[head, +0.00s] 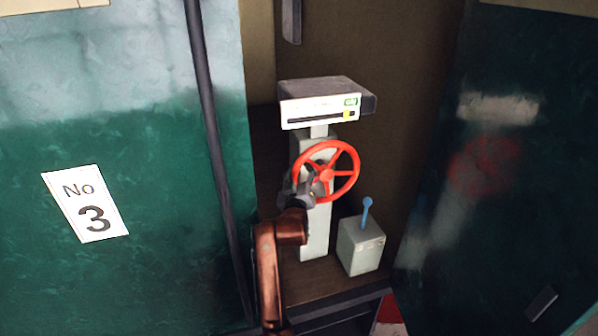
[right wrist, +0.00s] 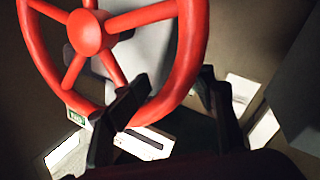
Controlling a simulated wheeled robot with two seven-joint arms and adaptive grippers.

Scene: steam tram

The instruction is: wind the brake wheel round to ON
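The red brake wheel (head: 326,174) has several spokes and stands upright on a grey pedestal (head: 316,232). The indicator box (head: 320,110) on top has a dark slot, a yellow pointer (head: 347,114) near its right end and a green label (head: 350,101) above that. My right gripper (head: 299,194) is at the wheel's lower left rim. In the right wrist view its two dark fingers (right wrist: 174,80) are apart, one on each side of the red rim (right wrist: 185,75); whether either touches it I cannot tell. My left gripper is not in view.
A small grey box (head: 361,246) with a blue lever (head: 367,212) stands right of the pedestal. A dark pole (head: 212,130) and a green panel marked No 3 (head: 85,203) are at left. A dark glossy panel (head: 500,200) reflects the wheel at right.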

